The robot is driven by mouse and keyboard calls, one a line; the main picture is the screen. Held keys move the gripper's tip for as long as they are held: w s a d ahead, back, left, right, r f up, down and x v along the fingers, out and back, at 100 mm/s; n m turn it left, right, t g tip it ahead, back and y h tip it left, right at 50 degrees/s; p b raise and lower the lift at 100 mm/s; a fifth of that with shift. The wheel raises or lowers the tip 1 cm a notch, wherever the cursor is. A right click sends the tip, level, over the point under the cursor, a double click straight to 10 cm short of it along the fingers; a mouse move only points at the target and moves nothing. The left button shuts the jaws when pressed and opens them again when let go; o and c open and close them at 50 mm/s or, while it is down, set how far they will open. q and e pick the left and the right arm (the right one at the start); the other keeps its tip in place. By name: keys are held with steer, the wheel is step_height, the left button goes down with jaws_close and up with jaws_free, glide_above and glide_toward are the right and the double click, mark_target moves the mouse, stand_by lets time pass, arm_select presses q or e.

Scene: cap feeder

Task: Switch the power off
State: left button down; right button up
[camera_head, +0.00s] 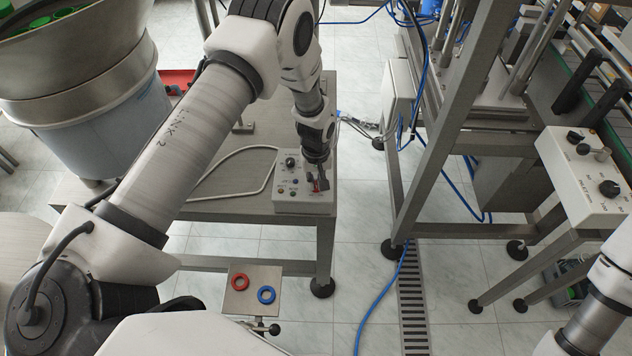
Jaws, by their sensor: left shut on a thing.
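A pale control box (289,205) with a black knob, small coloured buttons and a red part stands on the right end of the steel table. My left gripper (319,187) reaches down to the right side of its face and is shut on the red power switch (315,186). The fingers cover most of the switch, so its position cannot be read. My right arm shows only as a link at the lower right; its gripper is outside the picture.
A large steel bowl feeder (75,60) stands at the upper left. A second control box (585,180) is at the right, beside a steel frame. A small plate (252,303) with red and blue rings stands low at the front. Blue cables cross the tiled floor.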

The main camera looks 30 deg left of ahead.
mark_target(316, 184)
arm_select(q)
steer(key=shift+n, duration=1.9)
steer(key=c, duration=1.2)
jaws_free()
steer(key=shift+c, duration=0.2)
step_height(316, 184, up, 12)
